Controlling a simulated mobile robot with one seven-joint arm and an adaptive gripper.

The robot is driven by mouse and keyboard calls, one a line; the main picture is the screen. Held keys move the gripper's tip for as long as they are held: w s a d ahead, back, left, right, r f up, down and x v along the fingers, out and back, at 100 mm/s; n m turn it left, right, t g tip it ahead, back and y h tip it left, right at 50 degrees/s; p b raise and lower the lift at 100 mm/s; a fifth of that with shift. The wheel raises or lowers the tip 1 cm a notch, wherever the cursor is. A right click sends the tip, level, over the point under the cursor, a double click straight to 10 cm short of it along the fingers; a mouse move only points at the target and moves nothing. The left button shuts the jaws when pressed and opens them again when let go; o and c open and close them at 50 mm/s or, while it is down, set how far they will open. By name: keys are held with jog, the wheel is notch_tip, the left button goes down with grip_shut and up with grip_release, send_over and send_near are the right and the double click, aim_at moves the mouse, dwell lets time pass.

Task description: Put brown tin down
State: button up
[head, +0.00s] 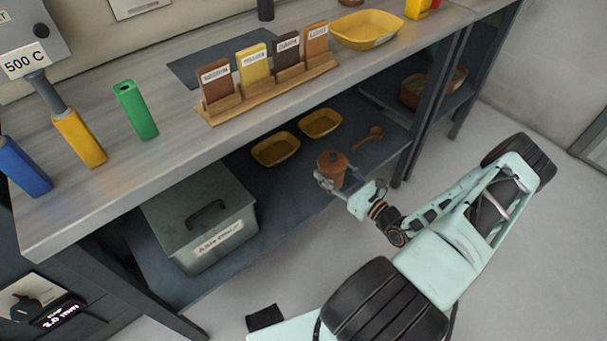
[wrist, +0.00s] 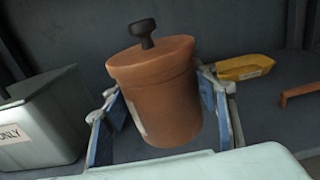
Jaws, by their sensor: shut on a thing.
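The brown tin (head: 332,167) is a round pot with a lid and a dark knob. My gripper (head: 338,181) is shut on it at the front of the lower shelf (head: 300,190), under the workbench. In the wrist view the tin (wrist: 160,95) fills the middle, tilted a little, with a pale label partly showing on its left side. The blue fingers of my gripper (wrist: 165,115) press on its left and right sides. I cannot tell whether the tin's base touches the shelf.
A grey lidded ash box (head: 200,215) stands left on the lower shelf. Two yellow trays (head: 276,149) (head: 320,123) and a brown scoop-like item (head: 370,138) lie behind. Bare shelf shows between box and tin. The worktop (head: 180,160) overhangs; a dark leg (head: 412,130) stands right.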

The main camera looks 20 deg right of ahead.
jog(key=w+f+b, duration=0.1)
jog(key=w+f, duration=0.1)
jog(key=w, duration=0.1)
jog(key=w+a+f+b, duration=0.1)
jog(key=w+f, duration=0.2)
jog(key=w+a+f+b, duration=0.1)
jog(key=w+f, duration=0.1)
jog(key=shift+w+a+f+b, duration=0.15)
jog(key=shift+w+f+b, duration=0.2)
jog(key=shift+w+b, duration=0.05)
jog(key=shift+w+f+b, duration=0.15)
jog(key=shift+f+b, duration=0.45)
jog(key=shift+f, duration=0.95)
jog(key=shift+f, duration=0.2)
jog(key=o, duration=1.2)
